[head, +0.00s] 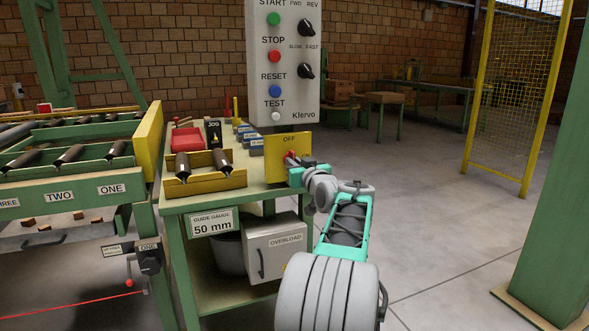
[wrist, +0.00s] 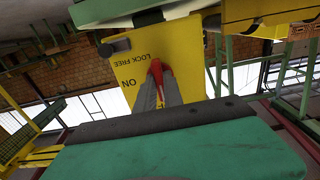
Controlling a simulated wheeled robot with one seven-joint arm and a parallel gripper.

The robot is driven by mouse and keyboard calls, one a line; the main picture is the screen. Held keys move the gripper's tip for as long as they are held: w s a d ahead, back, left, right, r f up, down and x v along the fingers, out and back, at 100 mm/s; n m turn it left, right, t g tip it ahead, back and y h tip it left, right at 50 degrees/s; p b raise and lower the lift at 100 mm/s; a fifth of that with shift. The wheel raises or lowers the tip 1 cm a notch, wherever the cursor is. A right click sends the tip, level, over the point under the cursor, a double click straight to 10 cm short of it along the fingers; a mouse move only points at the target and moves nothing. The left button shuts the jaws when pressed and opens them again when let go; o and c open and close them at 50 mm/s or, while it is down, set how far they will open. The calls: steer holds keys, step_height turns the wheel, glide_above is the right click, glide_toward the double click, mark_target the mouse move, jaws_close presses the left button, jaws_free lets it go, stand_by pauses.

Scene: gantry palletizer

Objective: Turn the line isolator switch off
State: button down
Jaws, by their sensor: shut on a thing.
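The line isolator switch is a yellow plate (head: 273,158) with a red handle (head: 291,154), mounted at the right end of the green bench; "OFF" is printed near its top. In the wrist view the plate (wrist: 130,68) appears upside down, with "LOCK FREE" and "ON" readable. My gripper (head: 294,161) is at the plate from the right. In the wrist view its two grey fingers (wrist: 158,92) are shut on the red handle (wrist: 156,68). The fingers hide part of the handle, so its exact angle cannot be told. "OFF" is not visible in the wrist view.
The grey control box (head: 283,75) with buttons and knobs stands just above the plate. Yellow roller brackets (head: 203,183) and a red tray (head: 186,139) are on the bench. The overload box (head: 275,249) is below. Open floor (head: 430,210) lies to the right, before a green column (head: 555,200).

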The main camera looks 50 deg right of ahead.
stand_by(0.4)
steer(key=c, duration=1.5)
jaws_free()
steer(key=shift+o, duration=0.2)
steer(key=shift+s, duration=0.1)
steer(key=p+v, duration=0.1)
steer(key=v, duration=0.6)
steer(key=shift+s+a, duration=0.2)
steer(key=shift+s, duration=0.05)
